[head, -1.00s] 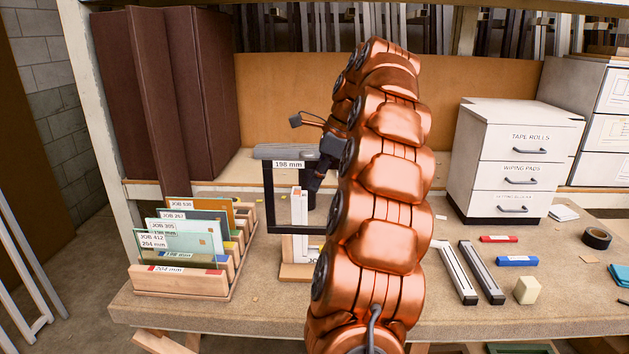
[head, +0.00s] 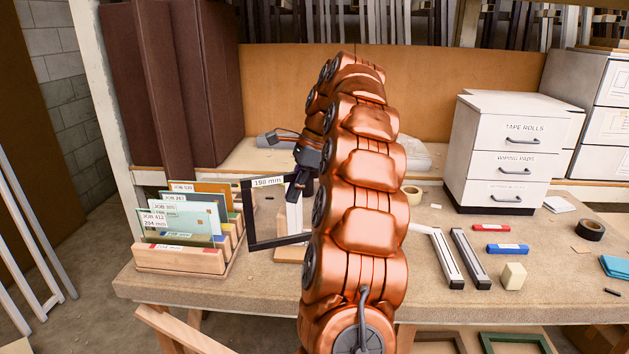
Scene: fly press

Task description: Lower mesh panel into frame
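A dark-edged see-through panel (head: 248,218) with a "198 mm" label stands tilted on the left-centre of the bench, in the head view. My gripper (head: 297,189) is at its upper right corner, and its dark fingers appear closed on the panel's edge. The contact is small and partly hidden by my copper arm. A white upright frame (head: 294,215) on a wooden base (head: 289,255) stands at the panel's right side, overlapping it in the picture. My arm covers its right part. I cannot tell whether the panel touches the frame.
A wooden rack (head: 180,259) with several labelled panes stands close on the left. White drawers (head: 508,150) stand at the back right.

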